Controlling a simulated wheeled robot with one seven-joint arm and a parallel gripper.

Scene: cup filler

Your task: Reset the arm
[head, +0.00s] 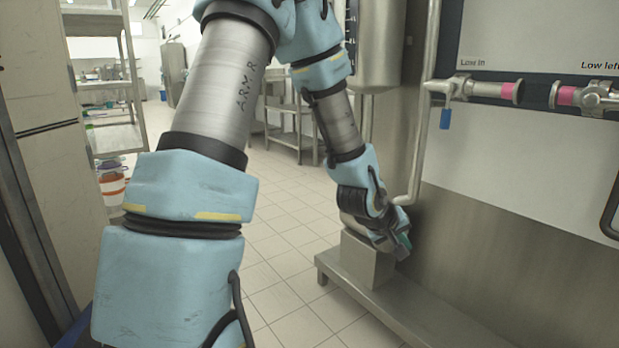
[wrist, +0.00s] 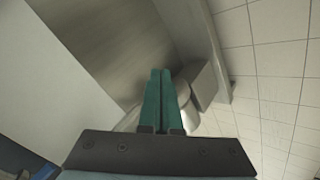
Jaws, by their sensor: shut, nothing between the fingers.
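My arm (head: 225,95) fills the left and middle of the head view and reaches down to the right. My gripper (head: 405,243) is low beside the steel machine, partly hidden behind my wrist. In the wrist view my gripper (wrist: 160,75) shows two green fingers pressed together with nothing between them. In the head view it overlaps a grey metal box (head: 366,262) on a low steel ledge. I cannot tell whether they touch.
A steel machine with a white panel (head: 540,45) stands on the right, with pipes and pink-ringed fittings (head: 507,91). A vertical pipe (head: 424,130) runs close to my wrist. The low ledge (head: 410,310) juts out below. Tiled floor (head: 285,235) is clear. Shelves (head: 105,90) stand left.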

